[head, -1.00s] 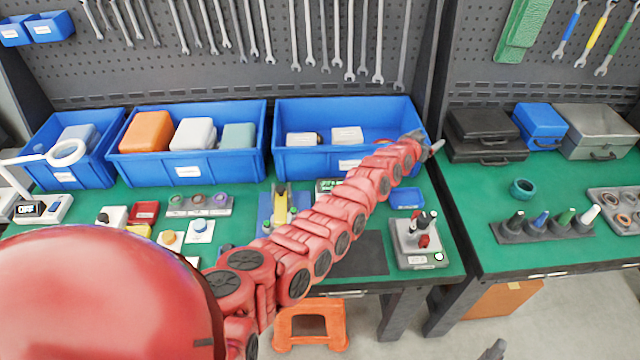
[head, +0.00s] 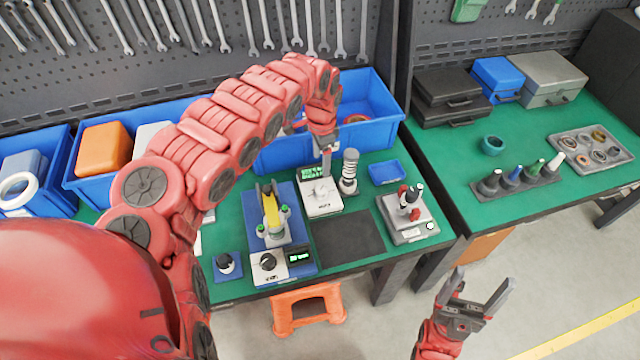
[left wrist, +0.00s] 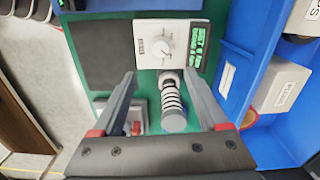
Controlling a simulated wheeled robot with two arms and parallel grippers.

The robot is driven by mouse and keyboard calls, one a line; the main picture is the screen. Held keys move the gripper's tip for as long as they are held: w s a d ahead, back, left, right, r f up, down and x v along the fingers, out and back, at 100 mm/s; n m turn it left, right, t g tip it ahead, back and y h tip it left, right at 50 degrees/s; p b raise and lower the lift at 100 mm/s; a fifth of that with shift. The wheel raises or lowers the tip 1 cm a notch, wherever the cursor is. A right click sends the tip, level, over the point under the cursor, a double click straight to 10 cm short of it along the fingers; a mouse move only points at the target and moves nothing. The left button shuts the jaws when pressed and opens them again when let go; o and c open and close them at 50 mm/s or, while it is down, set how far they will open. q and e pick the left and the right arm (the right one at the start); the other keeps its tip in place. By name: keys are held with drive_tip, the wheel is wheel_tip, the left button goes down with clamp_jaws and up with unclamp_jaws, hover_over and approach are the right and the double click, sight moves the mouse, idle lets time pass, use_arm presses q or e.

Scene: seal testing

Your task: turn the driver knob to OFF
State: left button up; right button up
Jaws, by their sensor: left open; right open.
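A white box (head: 320,203) with a pale round knob (head: 320,186) and a lit green display (head: 313,172) stands behind the dark mat. The left wrist view shows this knob (left wrist: 163,46) and display (left wrist: 197,48); the text and knob setting are too small to read. My left gripper (head: 326,165) points down above the box, open and empty. In the left wrist view its fingers (left wrist: 162,82) are apart, with the knob beyond their tips. Another white box (head: 266,272) has a black knob (head: 267,261). I cannot tell which is labelled driver. My right gripper (head: 478,298) is open and empty, off the table.
A coiled-spring post (head: 349,170) stands right beside the box and shows between my left fingers. A blue bin (head: 370,130) is behind. A blue fixture (head: 288,210) with a yellow part is left. The dark mat (head: 347,238) is bare.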

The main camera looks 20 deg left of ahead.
sight(321, 190)
use_arm(q)
wheel_tip(321, 190, down, 12)
drive_tip(key=shift+r+p, duration=0.2)
drive_tip(key=shift+p, duration=0.3)
drive_tip(key=shift+f, duration=0.7)
drive_tip(key=shift+a, duration=0.1)
clamp_jaws()
